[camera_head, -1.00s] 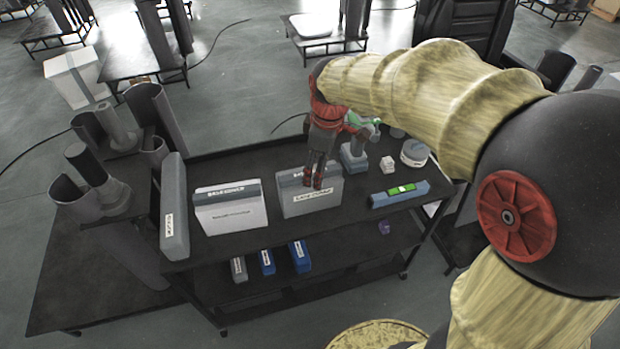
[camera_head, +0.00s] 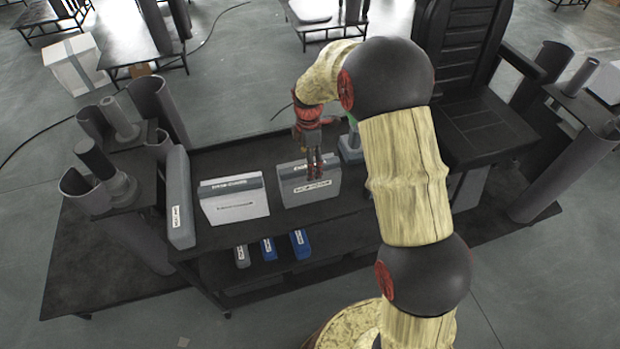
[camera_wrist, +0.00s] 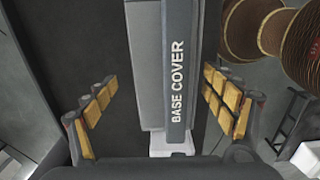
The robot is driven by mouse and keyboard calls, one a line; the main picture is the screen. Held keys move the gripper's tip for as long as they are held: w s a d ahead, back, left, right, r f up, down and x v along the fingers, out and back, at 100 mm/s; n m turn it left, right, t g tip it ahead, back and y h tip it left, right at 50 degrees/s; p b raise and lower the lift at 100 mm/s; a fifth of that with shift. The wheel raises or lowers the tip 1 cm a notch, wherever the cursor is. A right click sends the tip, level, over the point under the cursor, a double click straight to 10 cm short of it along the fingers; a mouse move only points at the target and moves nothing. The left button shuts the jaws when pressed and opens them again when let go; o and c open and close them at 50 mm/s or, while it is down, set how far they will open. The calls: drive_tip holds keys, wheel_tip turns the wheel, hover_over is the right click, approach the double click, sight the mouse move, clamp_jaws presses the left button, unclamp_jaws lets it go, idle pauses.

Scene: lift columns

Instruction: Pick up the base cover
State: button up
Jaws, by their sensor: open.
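The base cover (camera_head: 298,195) is a grey, flat box standing upright on the dark cart top. Its label "BASE COVER" reads clearly in the wrist view (camera_wrist: 177,60). My gripper (camera_head: 314,172) is over this box, pointing down at its upper edge. In the wrist view my gripper (camera_wrist: 160,84) is open, with one yellow-padded finger on each side of the box and visible gaps to both. The cover's lower part is out of sight in the wrist view.
A white and grey box (camera_head: 235,208) stands left of the cover, and a tall grey box (camera_head: 179,200) stands at the cart's left end. Small blue and grey boxes (camera_head: 268,250) lie on the lower shelf. My arm hides the cart's right part.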

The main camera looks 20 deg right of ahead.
drive_tip(key=f, duration=0.4)
drive_tip(key=shift+s+a+f+b, duration=0.1)
drive_tip(key=shift+s+f+b, duration=0.15)
drive_tip(key=shift+f+b, duration=0.15)
drive_tip(key=shift+c, duration=0.5)
drive_tip(key=shift+r, duration=0.1)
drive_tip(key=c, duration=1.3)
